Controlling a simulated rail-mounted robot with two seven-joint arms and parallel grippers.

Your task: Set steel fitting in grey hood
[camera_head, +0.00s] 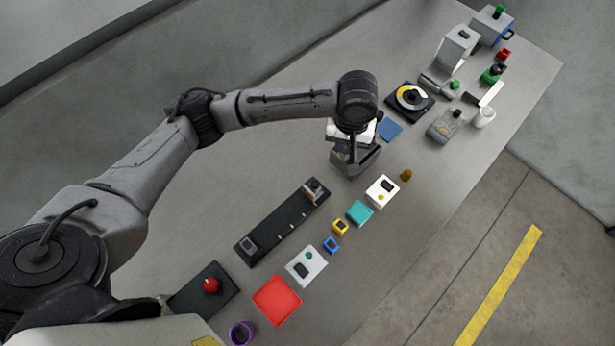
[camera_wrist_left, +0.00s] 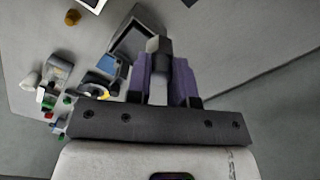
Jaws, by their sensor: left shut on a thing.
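My left gripper (camera_head: 351,146) is over the grey hood (camera_head: 352,169), an open-topped dark grey box near the middle of the table. In the left wrist view the purple fingers (camera_wrist_left: 162,72) are shut on a small grey piece, the steel fitting (camera_wrist_left: 154,44), whose tip shows beyond them. The hood's open mouth and rim (camera_wrist_left: 124,44) show behind it there. The fitting's tip overlaps the hood's edge in that view; I cannot tell whether they touch. In the head view my wrist and fingers hide the fitting. My right gripper is not in view.
A blue pad (camera_head: 390,130) and a dark base with a yellow-white dial (camera_head: 411,97) lie beyond the hood. Table left of the hood is clear.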

